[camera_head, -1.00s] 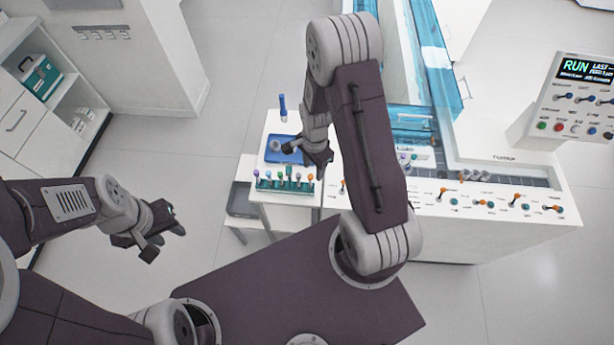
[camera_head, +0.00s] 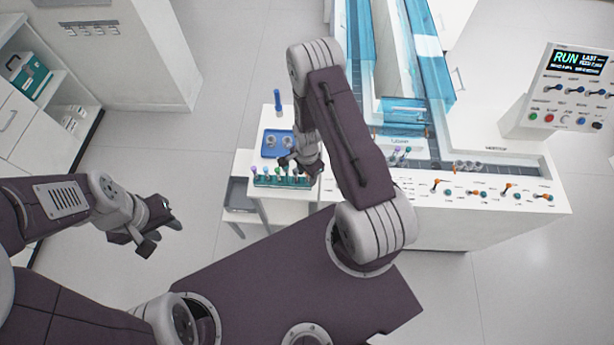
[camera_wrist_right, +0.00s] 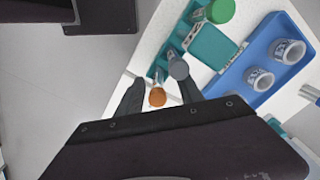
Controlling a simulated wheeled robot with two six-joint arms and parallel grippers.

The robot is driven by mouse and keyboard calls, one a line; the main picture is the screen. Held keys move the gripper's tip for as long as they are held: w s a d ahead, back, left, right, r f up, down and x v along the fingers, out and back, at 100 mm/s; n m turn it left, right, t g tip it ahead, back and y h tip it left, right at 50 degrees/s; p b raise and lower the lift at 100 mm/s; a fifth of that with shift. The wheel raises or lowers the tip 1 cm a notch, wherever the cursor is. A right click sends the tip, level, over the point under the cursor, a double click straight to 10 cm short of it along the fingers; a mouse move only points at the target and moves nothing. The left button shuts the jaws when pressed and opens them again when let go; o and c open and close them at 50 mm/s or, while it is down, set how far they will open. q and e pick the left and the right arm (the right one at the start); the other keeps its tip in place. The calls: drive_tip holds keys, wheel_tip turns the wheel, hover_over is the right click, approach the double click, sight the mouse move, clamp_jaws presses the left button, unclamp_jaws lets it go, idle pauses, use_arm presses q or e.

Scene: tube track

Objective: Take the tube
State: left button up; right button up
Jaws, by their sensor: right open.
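A teal rack (camera_head: 283,183) with several capped tubes stands at the front of the small white table. The rack also shows in the right wrist view (camera_wrist_right: 212,48). My right gripper (camera_head: 297,164) is above the right part of the rack. In the right wrist view its two fingers are apart, with an orange-capped tube (camera_wrist_right: 157,97) in line between their tips. I cannot tell how far down the tips reach. A grey-capped tube (camera_wrist_right: 178,69) is just beyond, and a green-capped tube (camera_wrist_right: 220,11) is further up. My left gripper (camera_head: 162,232) is open and empty, away from the table.
A blue tray (camera_head: 264,147) with white round holders lies behind the rack. A blue upright object (camera_head: 277,101) stands at the table's back. To the right is a white machine (camera_head: 480,205) with a track and coloured knobs. A RUN display (camera_head: 579,62) is at far right.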

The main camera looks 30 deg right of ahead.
drive_tip(key=shift+s+r, duration=0.1)
drive_tip(key=shift+s, duration=0.1)
clamp_jaws()
drive_tip(key=shift+w, duration=0.1)
drive_tip(key=shift+r, duration=0.1)
drive_tip(key=shift+r, duration=0.25)
drive_tip(key=r, duration=0.2)
drive_tip(key=r+b, duration=0.1)
drive_tip(key=shift+d+r, duration=0.35)
drive_tip(key=s+d+r+b, duration=0.1)
drive_tip(key=s+d+r, duration=0.5)
drive_tip(key=d, duration=0.3)
drive_tip(key=shift+d+r+b, duration=0.15)
drive_tip(key=shift+r+b, duration=0.15)
drive_tip(key=shift+b, duration=0.1)
